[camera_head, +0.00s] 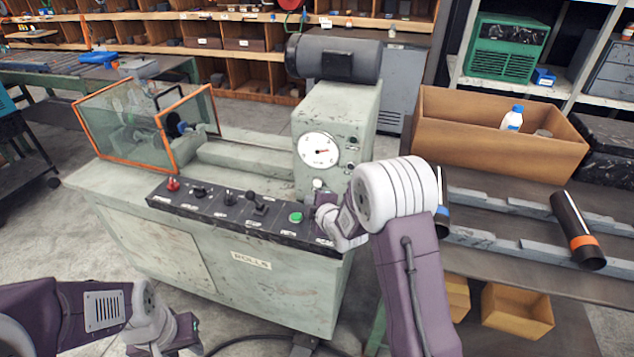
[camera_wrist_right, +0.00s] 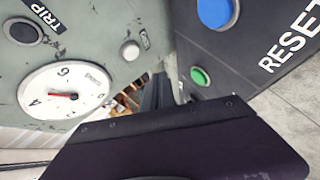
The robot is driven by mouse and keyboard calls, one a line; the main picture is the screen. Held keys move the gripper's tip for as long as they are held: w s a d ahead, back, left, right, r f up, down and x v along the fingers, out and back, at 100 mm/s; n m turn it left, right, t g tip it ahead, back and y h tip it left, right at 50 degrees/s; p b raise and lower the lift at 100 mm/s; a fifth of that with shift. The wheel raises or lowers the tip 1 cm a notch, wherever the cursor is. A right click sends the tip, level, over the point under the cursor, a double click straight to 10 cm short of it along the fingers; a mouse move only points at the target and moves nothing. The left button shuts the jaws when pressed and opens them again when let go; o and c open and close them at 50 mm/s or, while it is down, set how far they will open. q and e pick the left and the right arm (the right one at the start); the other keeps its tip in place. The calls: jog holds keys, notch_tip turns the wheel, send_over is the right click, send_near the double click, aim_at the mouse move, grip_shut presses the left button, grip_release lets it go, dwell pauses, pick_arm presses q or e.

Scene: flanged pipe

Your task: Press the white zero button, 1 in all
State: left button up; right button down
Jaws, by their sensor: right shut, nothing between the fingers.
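The white dial (camera_head: 319,150) is above the button. The black panel (camera_head: 235,214) carries a red knob (camera_head: 173,184), levers and a green button (camera_head: 296,217). A blue button (camera_wrist_right: 215,12) lies near RESET. A bench with a cardboard box (camera_head: 470,140) stands to the right.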

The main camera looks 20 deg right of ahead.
aim_at(318, 183)
jog(key=w+d, duration=0.2)
jog(key=w, duration=0.1)
jog(key=shift+d, duration=0.1)
jog(key=shift+w+d, duration=0.1)
jog(key=shift+w, duration=0.2)
jog(key=shift+d, duration=0.1)
dwell(1.7)
jog(key=shift+w+d, duration=0.15)
jog(key=shift+w, duration=0.15)
jog(key=shift+w+d, duration=0.25)
jog(key=shift+w, duration=0.1)
dwell(0.6)
dwell(0.3)
jog(key=shift+s+a+b, duration=0.4)
jog(key=shift+s+b, duration=0.1)
jog(key=shift+s, duration=0.05)
jog(key=shift+s+a, duration=0.1)
jog(key=shift+s, duration=0.05)
